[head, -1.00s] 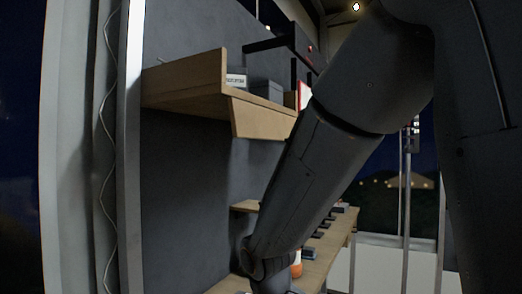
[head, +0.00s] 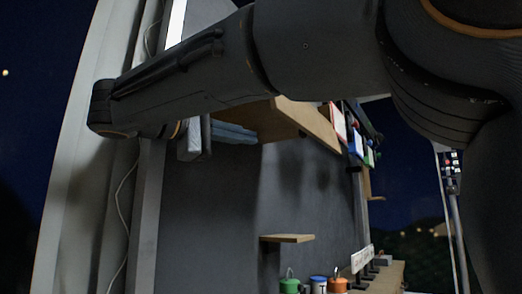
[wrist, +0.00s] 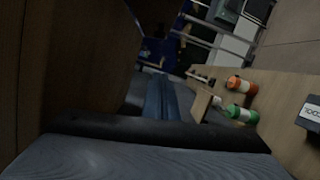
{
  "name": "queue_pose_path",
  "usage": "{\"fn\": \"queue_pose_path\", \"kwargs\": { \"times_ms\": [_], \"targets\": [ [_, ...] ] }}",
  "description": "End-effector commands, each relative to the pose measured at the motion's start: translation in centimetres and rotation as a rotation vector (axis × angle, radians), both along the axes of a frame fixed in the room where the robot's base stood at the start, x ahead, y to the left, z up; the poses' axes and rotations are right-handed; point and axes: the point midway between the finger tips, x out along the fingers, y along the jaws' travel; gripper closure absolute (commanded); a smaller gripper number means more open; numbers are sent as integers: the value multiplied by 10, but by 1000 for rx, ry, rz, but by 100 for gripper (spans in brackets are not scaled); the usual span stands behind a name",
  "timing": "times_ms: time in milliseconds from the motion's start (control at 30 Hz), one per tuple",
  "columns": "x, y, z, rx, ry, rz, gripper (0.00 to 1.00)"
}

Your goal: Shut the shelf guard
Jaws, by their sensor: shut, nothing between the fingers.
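The wooden shelf (head: 270,118) is high on the dark wall in the head view, partly behind my arm. A wooden board along its front edge (head: 313,125) looks like the guard; how far it is folded I cannot tell. My gripper (head: 232,132) is shut and empty, its blue-grey fingers close under the shelf's near end. In the wrist view the fingers (wrist: 160,98) show beside a large brown wooden surface (wrist: 65,55) at left. Whether they touch the wood is unclear.
A small lower shelf (head: 287,238) juts from the wall. Green (head: 290,285), blue and orange containers stand on the counter below. A pale upright post (head: 145,220) is left of the wall panel. Open space lies below the shelf.

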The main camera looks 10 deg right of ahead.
Motion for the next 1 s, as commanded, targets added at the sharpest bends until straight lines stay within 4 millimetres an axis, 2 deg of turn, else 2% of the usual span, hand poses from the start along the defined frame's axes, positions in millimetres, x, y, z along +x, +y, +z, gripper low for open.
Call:
{"fn": "queue_pose_path", "kwargs": {
  "times_ms": [467, 700, 1000],
  "targets": [
    [46, -78, 3, 1, 4, -4, 100],
    [25, -99, 9, 2, 4, 2, 100],
    [19, -105, 9, 1, 5, 3, 100]
  ]
}}
